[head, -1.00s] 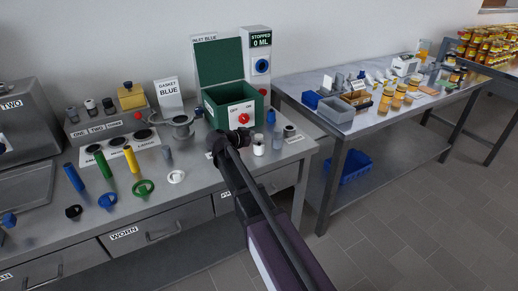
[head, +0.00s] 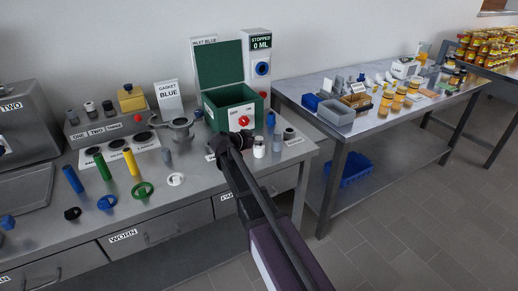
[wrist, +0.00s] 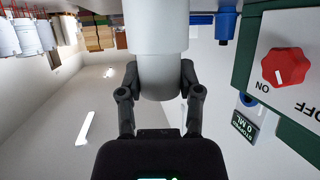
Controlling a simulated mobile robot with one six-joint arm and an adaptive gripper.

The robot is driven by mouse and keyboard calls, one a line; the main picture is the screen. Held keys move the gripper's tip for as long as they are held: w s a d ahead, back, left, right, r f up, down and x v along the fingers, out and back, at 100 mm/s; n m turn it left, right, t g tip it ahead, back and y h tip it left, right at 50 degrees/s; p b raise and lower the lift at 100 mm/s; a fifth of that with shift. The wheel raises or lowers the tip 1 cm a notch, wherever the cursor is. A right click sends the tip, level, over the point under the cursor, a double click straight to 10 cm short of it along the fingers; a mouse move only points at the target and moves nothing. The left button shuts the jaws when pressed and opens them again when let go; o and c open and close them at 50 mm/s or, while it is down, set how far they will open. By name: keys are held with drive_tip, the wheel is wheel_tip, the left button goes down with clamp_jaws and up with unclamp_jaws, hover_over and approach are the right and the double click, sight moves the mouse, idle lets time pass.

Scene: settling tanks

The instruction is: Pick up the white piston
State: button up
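The white piston (wrist: 160,35) fills the upper middle of the wrist view, which is upside down. It has a wide section and a narrower rounded end. In the head view a white cylinder, which looks like this piston (head: 259,150), stands upright on the bench just right of my gripper (head: 246,139). In the wrist view the two fingers of my gripper (wrist: 160,78) flank the narrower end closely, one on each side. Whether the pads press on it is not clear. The fingers are small and dark in the head view.
A green box (head: 228,118) with a red knob (wrist: 286,67) stands behind. A blue piece (head: 271,119) and a grey piece (head: 289,135) stand nearby. A second table (head: 345,128) stands to the right.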

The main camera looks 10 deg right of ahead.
clamp_jaws()
drive_tip(key=shift+r, duration=0.15)
wheel_tip(320, 180, up, 2)
drive_tip(key=p, duration=0.3)
drive_tip(key=shift+r, duration=0.25)
drive_tip(key=s+a+r+p, duration=0.1)
drive_tip(key=s+a, duration=0.2)
drive_tip(key=s, duration=0.4)
drive_tip(key=s+a+r+p, duration=0.1)
drive_tip(key=s+a, duration=0.2)
drive_tip(key=s, duration=0.4)
drive_tip(key=shift+s+a, duration=0.2)
drive_tip(key=shift+s, duration=0.15)
drive_tip(key=shift+r, duration=0.2)
wheel_tip(320, 180, up, 6)
drive_tip(key=p, duration=0.5)
drive_tip(key=shift+f+p, duration=0.25)
drive_tip(key=shift+p, duration=0.15)
drive_tip(key=shift+d, duration=0.15)
